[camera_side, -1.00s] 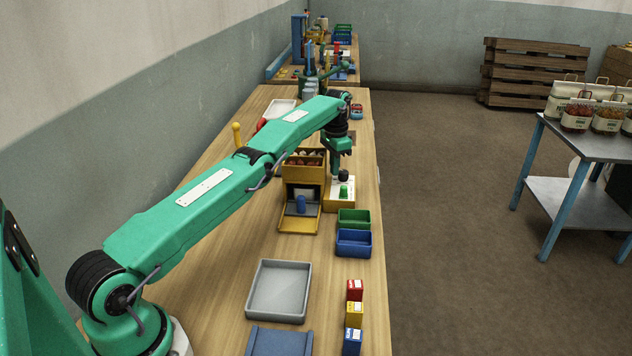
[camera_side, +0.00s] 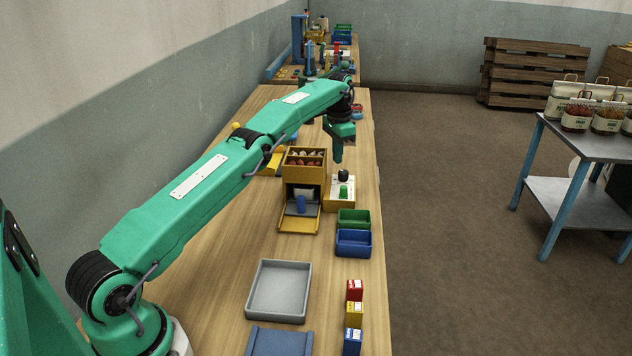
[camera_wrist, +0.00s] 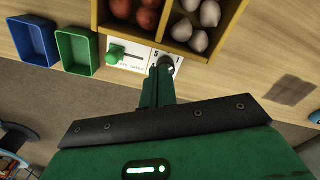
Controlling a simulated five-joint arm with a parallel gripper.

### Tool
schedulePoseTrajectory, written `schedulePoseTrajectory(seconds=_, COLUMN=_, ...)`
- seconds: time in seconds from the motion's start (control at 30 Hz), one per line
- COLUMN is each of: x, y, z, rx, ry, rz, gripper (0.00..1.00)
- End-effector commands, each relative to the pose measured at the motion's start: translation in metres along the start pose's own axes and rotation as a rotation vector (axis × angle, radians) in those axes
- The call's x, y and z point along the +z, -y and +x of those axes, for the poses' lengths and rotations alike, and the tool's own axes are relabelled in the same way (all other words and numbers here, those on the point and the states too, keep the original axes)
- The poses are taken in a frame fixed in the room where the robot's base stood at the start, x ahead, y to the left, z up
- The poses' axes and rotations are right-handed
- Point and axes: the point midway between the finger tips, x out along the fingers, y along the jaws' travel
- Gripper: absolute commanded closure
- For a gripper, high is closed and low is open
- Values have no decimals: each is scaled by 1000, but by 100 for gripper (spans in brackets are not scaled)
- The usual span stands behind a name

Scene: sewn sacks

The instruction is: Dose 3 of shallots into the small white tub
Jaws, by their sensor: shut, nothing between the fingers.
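My gripper (camera_side: 337,158) is shut and empty, pointing down just above the control panel (camera_side: 341,194) of the yellow dispenser (camera_side: 303,174). In the wrist view its fingertips (camera_wrist: 163,72) overlap the dark dial knob (camera_wrist: 168,63), between the marks 5 and 1; I cannot tell if they touch. The green lever (camera_wrist: 116,53) lies left of the knob. The dispenser's top compartments hold reddish-brown bulbs (camera_wrist: 147,17) and whitish bulbs (camera_wrist: 210,14); which are shallots I cannot tell.
A green bin (camera_side: 354,218) and a blue bin (camera_side: 353,242) stand in front of the panel. A grey tray (camera_side: 278,290) lies nearer, with small red, yellow and blue boxes (camera_side: 354,314) to its right. Bare tabletop lies between.

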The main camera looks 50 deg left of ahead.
Motion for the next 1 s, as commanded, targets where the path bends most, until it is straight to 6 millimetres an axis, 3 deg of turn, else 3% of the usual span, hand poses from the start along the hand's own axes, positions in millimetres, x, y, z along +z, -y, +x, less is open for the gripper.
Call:
schedulePoseTrajectory(seconds=0.13, x=1, y=-6, z=-16, rx=0, ry=0, rz=1, gripper=100)
schedulePoseTrajectory(seconds=0.4, x=2, y=-9, z=-22, rx=1, ry=2, rz=1, gripper=100)
schedulePoseTrajectory(seconds=0.73, x=2, y=-8, z=-14, rx=2, ry=3, rz=0, gripper=100)
schedulePoseTrajectory(seconds=1.0, x=3, y=-8, z=7, rx=2, ry=4, rz=0, gripper=100)
